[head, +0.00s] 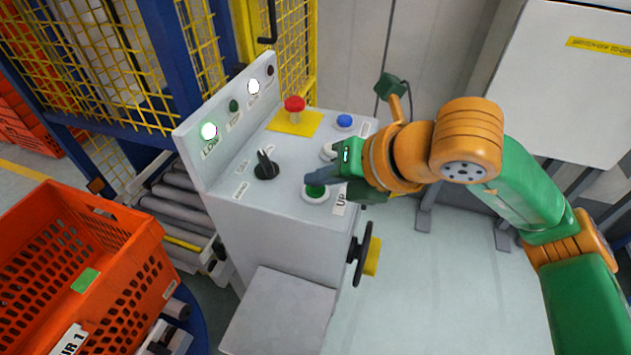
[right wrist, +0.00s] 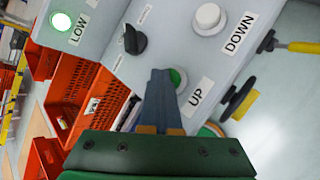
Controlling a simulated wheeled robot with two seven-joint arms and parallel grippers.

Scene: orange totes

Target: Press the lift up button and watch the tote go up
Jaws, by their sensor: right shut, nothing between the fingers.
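The grey control panel (head: 270,225) carries a green button (head: 315,192) with a white ring, next to an "UP" label (head: 340,203). My right gripper (head: 311,184) is shut and empty, its blue-grey fingertips over the green button. In the right wrist view the fingertips (right wrist: 160,76) partly cover the green button (right wrist: 179,78); I cannot tell whether they touch or press it. The lamp by "LOW" (head: 209,131) glows bright. An orange tote (head: 105,262) stands at the lower left. My left gripper is not in view.
The panel also holds a black selector knob (head: 265,166), a red mushroom button (head: 294,104), a blue button (head: 344,121) and a white "DOWN" button (right wrist: 208,16). A roller conveyor (head: 180,205) and yellow mesh fence (head: 90,65) lie left. A black handwheel (head: 361,254) sticks out right.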

